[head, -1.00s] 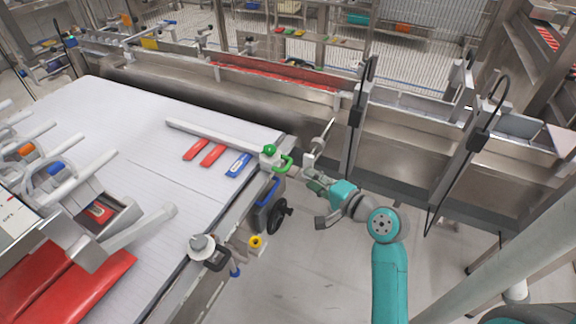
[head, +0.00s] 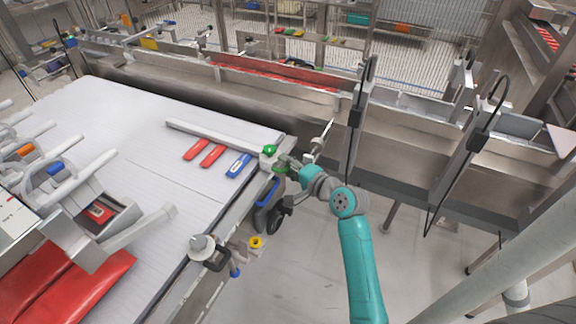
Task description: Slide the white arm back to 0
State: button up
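A green handle (head: 281,169) sticks out below the knob. My gripper (head: 286,163) is at this handle, coming from the right, and partly covers it. Its fingers are too small to show whether they are shut on the handle. A second pale arm (head: 142,228) reaches over the belt at lower left, near a clamp with a grey knob (head: 202,243). No scale figures are legible.
Red packs (head: 213,155) and a blue pack (head: 238,165) lie beside the white arm. A black handwheel (head: 276,219) and a yellow knob (head: 256,242) sit below the rail. A steel trough (head: 400,150) with upright posts runs behind my arm.

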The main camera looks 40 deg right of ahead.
grip_shut()
jog(key=w+d, duration=0.4)
jog(key=d, duration=0.7)
jog(key=shift+d, duration=0.3)
jog(key=shift+r, duration=0.1)
